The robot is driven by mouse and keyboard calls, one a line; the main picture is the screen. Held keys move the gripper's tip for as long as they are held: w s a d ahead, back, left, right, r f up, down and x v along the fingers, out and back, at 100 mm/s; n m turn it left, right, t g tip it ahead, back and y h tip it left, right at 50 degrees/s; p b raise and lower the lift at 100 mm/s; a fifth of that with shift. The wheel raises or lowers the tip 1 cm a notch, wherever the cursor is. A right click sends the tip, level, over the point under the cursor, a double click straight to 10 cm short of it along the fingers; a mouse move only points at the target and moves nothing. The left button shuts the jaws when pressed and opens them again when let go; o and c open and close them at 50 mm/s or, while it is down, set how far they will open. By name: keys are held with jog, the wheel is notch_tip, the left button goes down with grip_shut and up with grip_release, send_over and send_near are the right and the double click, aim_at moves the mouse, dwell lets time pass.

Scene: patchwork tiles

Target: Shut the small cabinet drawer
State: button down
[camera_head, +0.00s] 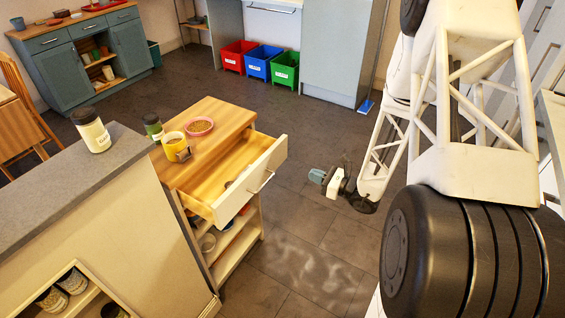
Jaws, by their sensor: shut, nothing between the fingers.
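The small cabinet (226,119) has a wooden top and open shelves below. Its drawer (249,187) is pulled well out toward the right, with a cream front and a bar handle (263,182). A small dark item (228,184) lies inside the drawer. My gripper (314,175) is shut and empty, to the right of the drawer front and apart from it. Its finger end points left, toward the drawer.
A grey counter (60,179) adjoins at left. Red, blue and green bins (258,62) stand behind. The tiled floor (315,232) around my gripper is clear.

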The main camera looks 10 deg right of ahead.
aim_at(277, 159)
jog(key=shift+w+d+f+m+t, duration=0.15)
jog(key=shift+d+f+m+t, duration=0.25)
jog(key=shift+d+f, duration=0.15)
jog(key=shift+a, duration=0.15)
jog(key=shift+f+x, duration=0.1)
jog(key=shift+x, duration=3.35)
jog(key=shift+f+x, duration=0.15)
jog(key=shift+x, duration=3.3)
jog(key=shift+w, duration=0.2)
jog(key=x, duration=1.6)
jog(key=shift+f, duration=0.25)
jog(key=shift+w+a+r, duration=0.1)
jog(key=shift+w+a, duration=0.25)
jog(key=shift+w, duration=0.2)
jog(key=shift+w, duration=0.1)
